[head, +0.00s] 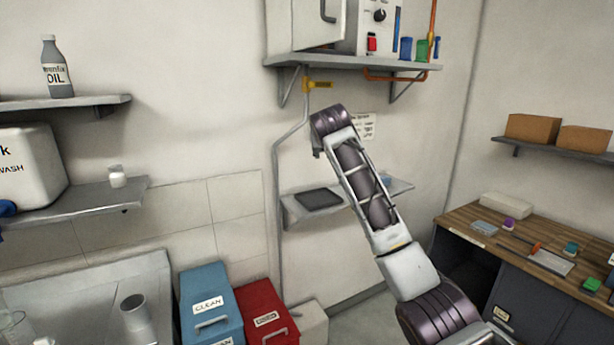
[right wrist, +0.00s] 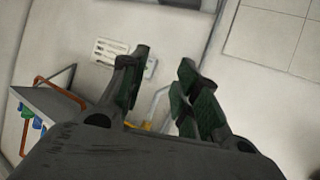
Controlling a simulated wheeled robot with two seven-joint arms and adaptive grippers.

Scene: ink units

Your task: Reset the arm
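My right arm (head: 372,195) comes in from the lower right of the head view and reaches up toward the back wall, with dark purple joints and pale links. Its gripper is hidden behind the upper end of the arm in the head view. In the right wrist view the right gripper (right wrist: 157,92) shows its two dark fingers with green pads, spread apart with nothing between them. Through the gap the wall and a bit of yellow show. My left arm and left gripper are in neither view.
A grey wall shelf (head: 350,63) carrying a white cabinet is above the arm's end. A lower shelf (head: 288,209) with a dark tray (head: 318,199) is behind the arm. Blue (head: 210,305) and red (head: 266,314) bins stand lower left. A wooden-topped bench (head: 470,215) is at right.

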